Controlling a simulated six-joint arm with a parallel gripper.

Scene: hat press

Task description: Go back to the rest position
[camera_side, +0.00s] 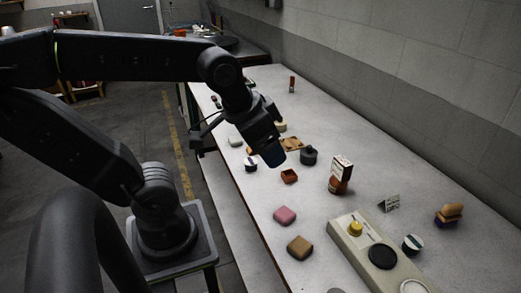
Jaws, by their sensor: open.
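My gripper (270,150) is at the end of my dark arm, raised over the long light table (330,237) near its left edge. It points down to the right. Its fingertips are dark and small in this view, and I see nothing held between them. Several small objects stand below and beyond it, among them a dark round piece (308,156) just to its right and a small red-brown block (289,176) below it.
A beige press-like device (352,246) with a yellow knob and black disc stands at the front. A wall (400,70) bounds the table's right side.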

